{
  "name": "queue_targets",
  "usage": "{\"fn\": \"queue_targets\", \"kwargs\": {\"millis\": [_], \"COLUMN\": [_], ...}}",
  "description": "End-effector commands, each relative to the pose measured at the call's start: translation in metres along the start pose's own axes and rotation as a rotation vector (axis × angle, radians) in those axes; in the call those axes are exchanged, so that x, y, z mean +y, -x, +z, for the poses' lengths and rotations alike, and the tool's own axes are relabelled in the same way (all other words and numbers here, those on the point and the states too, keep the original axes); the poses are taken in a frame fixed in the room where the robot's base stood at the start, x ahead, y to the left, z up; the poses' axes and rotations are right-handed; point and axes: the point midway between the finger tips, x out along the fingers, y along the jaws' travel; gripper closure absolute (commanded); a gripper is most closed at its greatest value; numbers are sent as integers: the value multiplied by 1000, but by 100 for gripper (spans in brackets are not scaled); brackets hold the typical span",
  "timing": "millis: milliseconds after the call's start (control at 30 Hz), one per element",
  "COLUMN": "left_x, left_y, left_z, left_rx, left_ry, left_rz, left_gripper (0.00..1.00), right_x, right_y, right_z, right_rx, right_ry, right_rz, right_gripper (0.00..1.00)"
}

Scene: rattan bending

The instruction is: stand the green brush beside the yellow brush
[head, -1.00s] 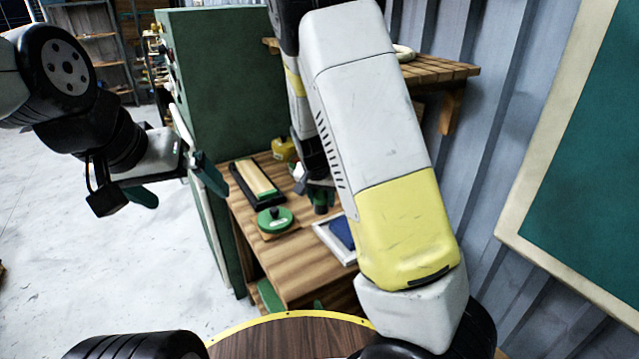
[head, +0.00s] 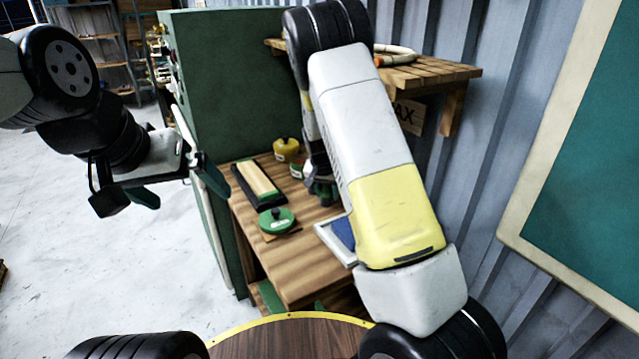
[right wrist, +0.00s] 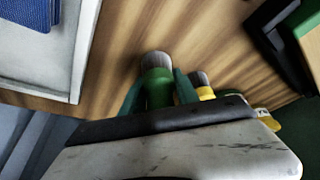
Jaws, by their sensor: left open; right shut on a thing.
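My right gripper (right wrist: 159,92) is shut on the green brush (right wrist: 157,88), whose grey bristles point away from me, over or on the wooden bench. The yellow brush (right wrist: 205,92) is just to its right in the right wrist view, also with grey bristles and a yellow band. A small gap seems to lie between them; whether the green brush touches the bench I cannot tell. In the head view my right forearm partly hides my right gripper (head: 319,184) and both brushes. My left gripper (head: 180,186) is open and empty, left of the bench.
The bench (head: 298,262) also holds a blue pad in a white-framed tray (head: 330,240), a round green-topped item (head: 276,220), a black tray with a pale block (head: 256,185) and a yellow pot (head: 286,149). A green cabinet (head: 225,85) and wall shelf (head: 440,72) stand close by.

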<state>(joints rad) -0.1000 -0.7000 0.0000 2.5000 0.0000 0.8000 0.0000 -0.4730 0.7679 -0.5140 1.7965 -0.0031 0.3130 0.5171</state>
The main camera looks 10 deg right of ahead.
Motion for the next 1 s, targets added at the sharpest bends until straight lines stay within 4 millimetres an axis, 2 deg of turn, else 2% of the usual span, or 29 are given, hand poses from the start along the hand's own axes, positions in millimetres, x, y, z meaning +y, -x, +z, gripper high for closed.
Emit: {"fn": "queue_targets", "kwargs": {"millis": [167, 200, 300, 700, 867, 1000], "left_x": [0, 0, 0, 0, 0, 0], "left_y": [0, 0, 0, 0, 0, 0], "left_z": [0, 0, 0, 0, 0, 0], "left_rx": [0, 0, 0, 0, 0, 0], "left_ry": [0, 0, 0, 0, 0, 0], "left_rz": [0, 0, 0, 0, 0, 0], "left_gripper": [0, 0, 0, 0, 0, 0], "right_x": [0, 0, 0, 0, -2, -1], "right_y": [-2, -3, -2, 3, 28, 59], "right_z": [1, 2, 1, 0, 0, 0], "right_rx": [-1, -1, -1, 0, 2, 2], "right_ry": [0, 0, 0, 0, 1, 1], "right_rz": [1, 1, 1, 0, -3, -3], "right_gripper": [100, 61, 42, 42, 42, 42]}}
